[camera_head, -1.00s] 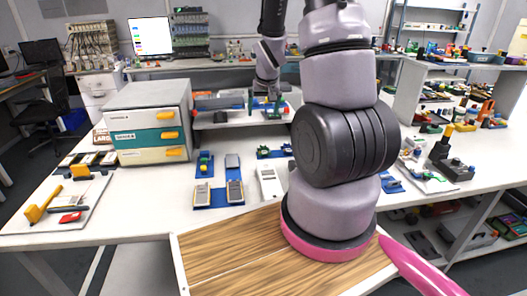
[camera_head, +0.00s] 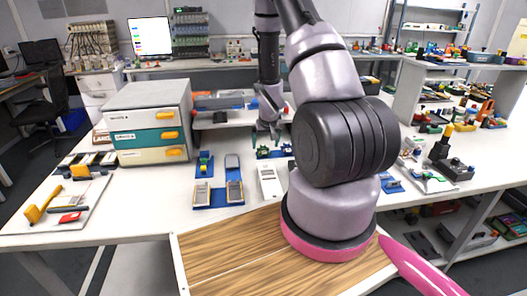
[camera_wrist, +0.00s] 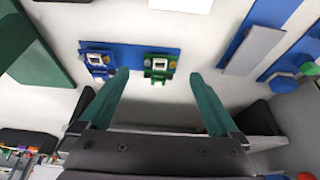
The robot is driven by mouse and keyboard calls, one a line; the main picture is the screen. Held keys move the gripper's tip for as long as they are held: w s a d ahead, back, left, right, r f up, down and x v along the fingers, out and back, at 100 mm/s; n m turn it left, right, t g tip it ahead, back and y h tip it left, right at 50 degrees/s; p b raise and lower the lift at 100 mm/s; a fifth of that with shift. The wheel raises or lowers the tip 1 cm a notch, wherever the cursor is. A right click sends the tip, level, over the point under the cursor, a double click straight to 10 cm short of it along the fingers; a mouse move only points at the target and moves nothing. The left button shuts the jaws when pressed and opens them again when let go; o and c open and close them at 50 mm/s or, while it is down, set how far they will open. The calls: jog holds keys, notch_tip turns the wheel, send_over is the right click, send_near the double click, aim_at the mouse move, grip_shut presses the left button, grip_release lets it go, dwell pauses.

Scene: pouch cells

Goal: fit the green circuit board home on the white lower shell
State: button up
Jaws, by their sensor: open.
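The green circuit board (camera_wrist: 158,67) carries a white square part and sits on a blue strip (camera_wrist: 130,50). In the wrist view it lies between and just beyond my fingertips. My gripper (camera_wrist: 160,76) is open and empty, with one green finger on each side. In the head view my gripper (camera_head: 265,137) hangs just above the board (camera_head: 262,153); the gap in height is hard to tell. The white lower shell (camera_head: 268,181) lies on the table in front of the strip, nearer my base. Its edge shows at the top of the wrist view (camera_wrist: 182,5).
A second, bluish board (camera_wrist: 97,60) shares the strip. Blue pads with grey cells (camera_head: 218,194) lie left of the shell. A drawer cabinet (camera_head: 150,120) stands further left. A raised shelf (camera_head: 230,119) lies behind. My arm hides part of the table at right.

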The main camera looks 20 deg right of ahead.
aim_at(264, 152)
jog(key=x, duration=0.4)
jog(key=shift+f, duration=0.15)
jog(key=c, duration=1.5)
